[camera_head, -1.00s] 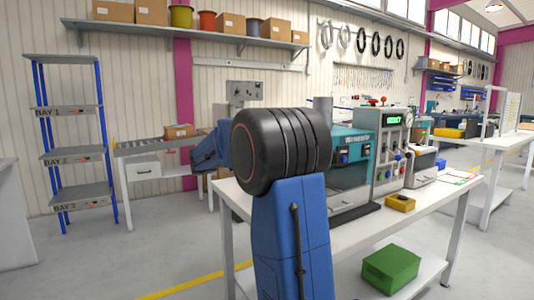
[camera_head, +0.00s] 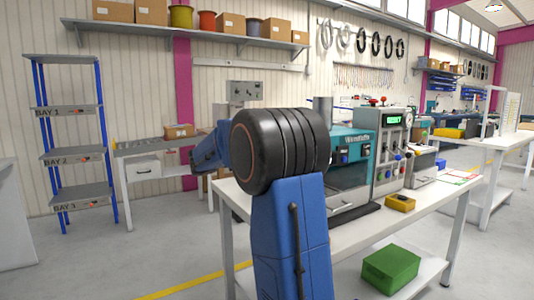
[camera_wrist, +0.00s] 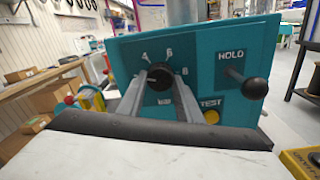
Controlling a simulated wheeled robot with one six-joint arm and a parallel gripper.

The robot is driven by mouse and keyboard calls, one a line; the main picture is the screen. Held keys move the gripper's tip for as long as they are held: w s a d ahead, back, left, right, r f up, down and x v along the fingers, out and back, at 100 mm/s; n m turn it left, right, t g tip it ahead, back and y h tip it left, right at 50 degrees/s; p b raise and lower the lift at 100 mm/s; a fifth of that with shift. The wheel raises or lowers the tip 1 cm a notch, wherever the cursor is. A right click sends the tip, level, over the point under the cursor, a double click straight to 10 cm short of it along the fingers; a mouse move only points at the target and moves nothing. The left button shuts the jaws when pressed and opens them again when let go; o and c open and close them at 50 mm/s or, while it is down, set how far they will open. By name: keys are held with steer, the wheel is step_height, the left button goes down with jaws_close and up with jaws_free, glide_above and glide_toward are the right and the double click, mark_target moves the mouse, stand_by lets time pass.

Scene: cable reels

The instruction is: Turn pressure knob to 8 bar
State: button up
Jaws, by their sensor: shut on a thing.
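In the wrist view, the black pressure knob (camera_wrist: 159,77) sits on a teal panel (camera_wrist: 205,62), with the marks 4, 6 and 8 around its top. My gripper (camera_wrist: 161,74) has one grey finger on each side of the knob and is shut on it. The fingers partly cover the knob, and I cannot tell exactly where its pointer stands. In the head view, the teal machine (camera_head: 350,141) stands on the white bench behind my arm; my gripper is hidden there.
On the panel are a yellow TEST button (camera_wrist: 211,116) and a black-knobbed HOLD lever (camera_wrist: 254,88). A grey unit with a green display (camera_head: 394,119) stands right of the machine. A yellow box (camera_head: 400,202) lies on the bench; a green box (camera_head: 391,268) is on the lower shelf.

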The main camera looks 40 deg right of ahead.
steer(key=shift+r+m+g, duration=0.15)
steer(key=shift+m+g, duration=0.25)
steer(key=shift+m, duration=7.85)
steer(key=shift+r+m+g, duration=0.15)
steer(key=shift+m+g, duration=0.25)
steer(key=shift+m, duration=8.15)
steer(key=o, duration=1)
steer(key=shift+o, duration=0.2)
steer(key=shift+w, duration=0.1)
